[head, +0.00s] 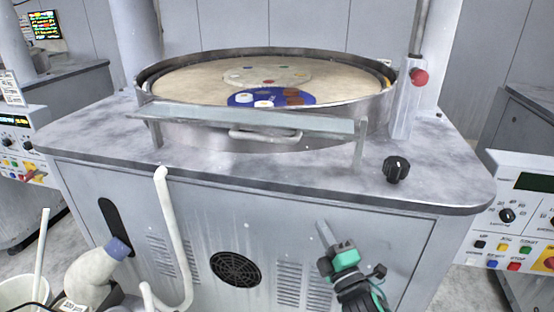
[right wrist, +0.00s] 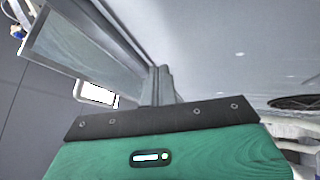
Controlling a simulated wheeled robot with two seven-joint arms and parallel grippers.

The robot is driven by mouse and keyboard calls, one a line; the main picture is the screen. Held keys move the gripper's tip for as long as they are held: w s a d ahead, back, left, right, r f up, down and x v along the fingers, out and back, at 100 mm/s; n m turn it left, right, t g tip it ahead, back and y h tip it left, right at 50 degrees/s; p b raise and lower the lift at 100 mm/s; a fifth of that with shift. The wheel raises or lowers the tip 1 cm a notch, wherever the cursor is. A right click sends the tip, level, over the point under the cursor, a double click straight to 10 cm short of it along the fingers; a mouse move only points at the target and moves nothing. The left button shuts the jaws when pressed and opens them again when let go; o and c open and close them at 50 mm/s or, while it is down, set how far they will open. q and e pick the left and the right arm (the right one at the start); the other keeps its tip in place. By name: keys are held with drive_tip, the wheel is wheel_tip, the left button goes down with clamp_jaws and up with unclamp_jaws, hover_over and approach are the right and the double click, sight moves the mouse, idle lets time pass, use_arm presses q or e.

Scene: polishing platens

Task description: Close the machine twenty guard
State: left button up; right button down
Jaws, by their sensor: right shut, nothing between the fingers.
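The guard (head: 320,122) is a long, pale, see-through panel across the front of the round platen bowl (head: 350,112). It leans out nearly flat between two short posts, with a curved handle (head: 264,134) on its front side. My right gripper (head: 328,236) is shut and empty, in front of the cabinet and below the guard, apart from it. In the right wrist view, the closed fingers (right wrist: 161,86) show beside what looks like the guard panel (right wrist: 85,50). My left gripper is not in view. No machine number is readable.
A black knob (head: 396,169) stands on the machine top, and a red knob (head: 419,77) on the post at right. A white hose (head: 178,235) runs down the cabinet front at left. A control panel (head: 520,222) stands at right.

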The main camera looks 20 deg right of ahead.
use_arm(q)
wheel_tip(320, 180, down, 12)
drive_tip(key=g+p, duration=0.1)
drive_tip(key=p, duration=0.3)
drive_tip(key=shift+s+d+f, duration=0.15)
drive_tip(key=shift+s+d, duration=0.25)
use_arm(e)
drive_tip(key=w+a+r+n+g+y, duration=0.1)
drive_tip(key=w+a+r+n+y, duration=0.1)
drive_tip(key=a+r+n+y, duration=0.3)
drive_tip(key=w+a+r+n+g+y, duration=0.1)
drive_tip(key=a+r+n+y, duration=0.3)
drive_tip(key=r+n+y, duration=0.9)
drive_tip(key=shift+w+a+r+n, duration=0.4)
drive_tip(key=shift+w+r+n, duration=0.25)
drive_tip(key=shift+n, duration=1.85)
use_arm(q)
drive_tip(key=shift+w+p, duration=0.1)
drive_tip(key=shift+p, duration=0.2)
